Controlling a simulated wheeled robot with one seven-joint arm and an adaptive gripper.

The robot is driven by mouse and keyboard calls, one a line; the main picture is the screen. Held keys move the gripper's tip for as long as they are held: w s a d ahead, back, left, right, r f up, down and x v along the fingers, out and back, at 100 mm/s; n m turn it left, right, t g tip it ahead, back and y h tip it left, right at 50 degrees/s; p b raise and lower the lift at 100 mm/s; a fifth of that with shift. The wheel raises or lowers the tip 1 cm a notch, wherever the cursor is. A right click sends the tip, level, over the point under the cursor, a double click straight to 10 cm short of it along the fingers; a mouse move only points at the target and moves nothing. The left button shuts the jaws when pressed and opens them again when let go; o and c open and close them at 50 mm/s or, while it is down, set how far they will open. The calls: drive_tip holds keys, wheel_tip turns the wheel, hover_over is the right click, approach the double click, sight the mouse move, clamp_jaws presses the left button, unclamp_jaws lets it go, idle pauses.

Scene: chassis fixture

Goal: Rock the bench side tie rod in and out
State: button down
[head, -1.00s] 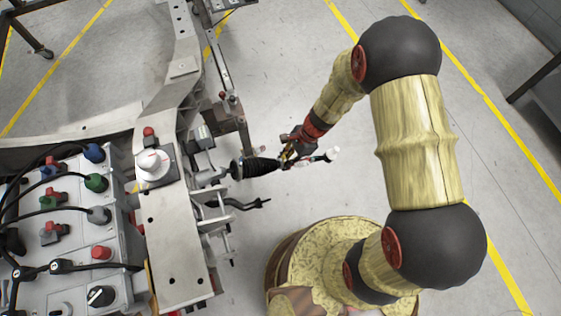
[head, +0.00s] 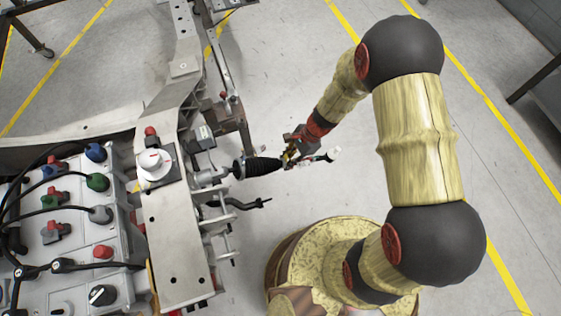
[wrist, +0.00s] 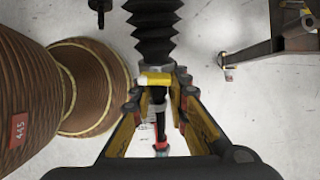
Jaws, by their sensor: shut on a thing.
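The tie rod (head: 318,158) sticks out to the right from the chassis frame, with a black ribbed boot (head: 258,166) on its inner part and a pale end at its outer tip. My gripper (head: 291,157) is shut on the tie rod just outside the boot. In the wrist view the boot (wrist: 153,28) runs up from between my gripper's fingers (wrist: 158,112). A yellow and white band (wrist: 157,80) lies across the rod below the boot. The fingers hide part of the rod.
The steel chassis frame (head: 178,215) fills the left-centre. A grey panel (head: 60,205) with coloured connectors and black cables is at the far left. A black curved rod (head: 245,204) juts out below the boot. The floor (head: 285,70) above the tie rod is clear.

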drive_tip(key=shift+s+d+f, duration=0.25)
drive_tip(key=shift+s+d, duration=0.05)
drive_tip(key=shift+s, duration=0.1)
drive_tip(key=shift+s+a+r, duration=0.1)
drive_tip(key=shift+s+a, duration=0.15)
drive_tip(key=shift+a, duration=0.45)
idle(0.7)
drive_tip(key=shift+w+d, duration=0.1)
drive_tip(key=shift+d, duration=0.25)
idle(0.5)
drive_tip(key=c, duration=2)
unclamp_jaws()
drive_tip(key=o, duration=0.3)
drive_tip(key=shift+w+r, duration=0.1)
drive_tip(key=shift+w, duration=0.1)
drive_tip(key=shift+w, duration=0.15)
drive_tip(key=shift+r, duration=0.1)
drive_tip(key=shift+p+v, duration=3.45)
drive_tip(key=shift+v, duration=0.5)
